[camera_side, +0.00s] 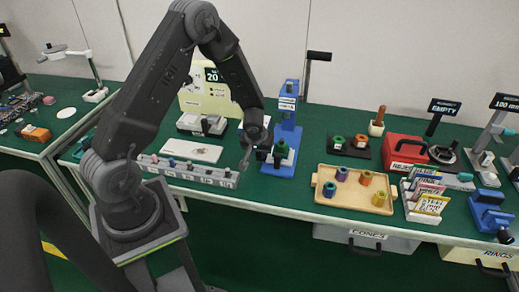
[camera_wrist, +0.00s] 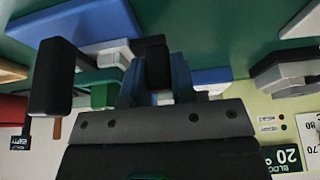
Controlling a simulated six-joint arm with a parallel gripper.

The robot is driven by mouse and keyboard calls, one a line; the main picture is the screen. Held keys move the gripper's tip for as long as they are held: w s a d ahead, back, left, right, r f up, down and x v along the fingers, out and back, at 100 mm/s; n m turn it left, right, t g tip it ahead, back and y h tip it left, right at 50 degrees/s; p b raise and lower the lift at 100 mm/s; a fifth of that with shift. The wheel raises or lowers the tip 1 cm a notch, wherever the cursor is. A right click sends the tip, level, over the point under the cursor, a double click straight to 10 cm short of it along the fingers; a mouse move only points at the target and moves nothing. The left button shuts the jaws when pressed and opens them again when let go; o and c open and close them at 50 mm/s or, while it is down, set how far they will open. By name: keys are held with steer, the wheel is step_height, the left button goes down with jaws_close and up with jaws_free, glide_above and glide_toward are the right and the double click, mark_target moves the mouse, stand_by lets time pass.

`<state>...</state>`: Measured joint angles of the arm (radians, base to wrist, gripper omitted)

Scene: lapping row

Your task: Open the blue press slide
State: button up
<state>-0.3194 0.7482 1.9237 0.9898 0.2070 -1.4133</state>
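The blue press (camera_side: 289,115) stands on the green bench in the side view, with a small green-topped part in its front. A dark knob (camera_side: 262,154) shows at its left side. My gripper (camera_side: 247,157) points down just left of the press, beside this knob. In the wrist view, the gripper's (camera_wrist: 156,82) two narrow fingers stand apart, with a dark block (camera_wrist: 153,62) between or just beyond them. I cannot tell whether they touch it. The press's blue base (camera_wrist: 90,25) and green part (camera_wrist: 103,94) show to the left. The slide's exact position is partly hidden.
A wooden tray (camera_side: 330,190) with colored rings stands to the right, and a grey rack (camera_side: 205,174) to the left. The red box (camera_side: 402,150) is farther right.

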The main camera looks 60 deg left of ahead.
steer(key=shift+o, duration=0.8)
steer(key=v, duration=1.3)
steer(key=shift+r, duration=0.35)
steer(key=shift+s+d, duration=0.1)
steer(key=shift+d, duration=0.05)
steer(key=s+d+r+m+t+h, duration=0.2)
steer(key=s+d+r+m, duration=0.7)
steer(key=s+d+r, duration=0.6)
step_height(320, 180, up, 3)
steer(key=shift+s+f+h, duration=0.1)
steer(key=shift+s+h, duration=0.5)
steer(key=shift+s, duration=0.3)
